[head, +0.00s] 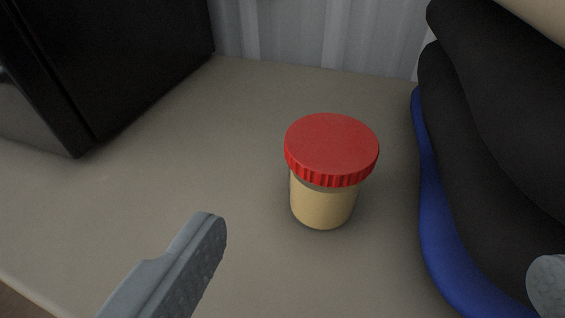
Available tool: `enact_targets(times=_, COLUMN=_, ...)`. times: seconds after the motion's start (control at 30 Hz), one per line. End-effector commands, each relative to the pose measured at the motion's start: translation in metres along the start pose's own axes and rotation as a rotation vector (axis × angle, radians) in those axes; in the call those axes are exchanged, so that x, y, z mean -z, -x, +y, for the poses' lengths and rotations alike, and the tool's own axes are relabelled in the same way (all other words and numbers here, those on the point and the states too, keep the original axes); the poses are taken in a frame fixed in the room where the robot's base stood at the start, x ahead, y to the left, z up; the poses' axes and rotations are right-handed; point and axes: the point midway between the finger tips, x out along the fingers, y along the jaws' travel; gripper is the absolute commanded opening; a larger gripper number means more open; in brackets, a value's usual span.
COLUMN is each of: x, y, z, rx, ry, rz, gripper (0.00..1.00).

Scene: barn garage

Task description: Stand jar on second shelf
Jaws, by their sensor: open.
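The jar (324,203) has a ribbed red lid and a tan body. It stands upright on a grey-beige surface (235,130), right of the middle of the head view. My gripper (378,268) is open, with one grey finger at the lower left and the tip of the other at the lower right edge. The jar is beyond the fingertips, between their two sides in the picture, and nothing is held. No second shelf can be made out in this view.
A black box-like object (130,60) stands at the upper left. A bulky black and blue object (465,170) stands close to the right of the jar. A pale ribbed wall (320,35) is behind. The surface left of the jar is clear; its front edge shows at the lower left.

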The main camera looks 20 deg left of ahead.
Motion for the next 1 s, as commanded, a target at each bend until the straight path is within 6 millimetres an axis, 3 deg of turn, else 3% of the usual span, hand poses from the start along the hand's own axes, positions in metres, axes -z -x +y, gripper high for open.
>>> enact_targets(times=0.1, x=-0.018, y=-0.012, z=-0.001, rx=0.037, ry=-0.009, rz=-0.031, gripper=1.0)
enact_targets(times=0.3, x=-0.036, y=-0.021, z=-0.005, rx=0.083, ry=-0.022, rz=-0.06, gripper=1.0)
enact_targets(times=0.47, x=-0.039, y=-0.033, z=-0.007, rx=0.09, ry=-0.023, rz=-0.064, gripper=1.0)
enact_targets(times=1.0, x=-0.043, y=-0.098, z=-0.013, rx=0.088, ry=-0.023, rz=-0.064, gripper=1.0)
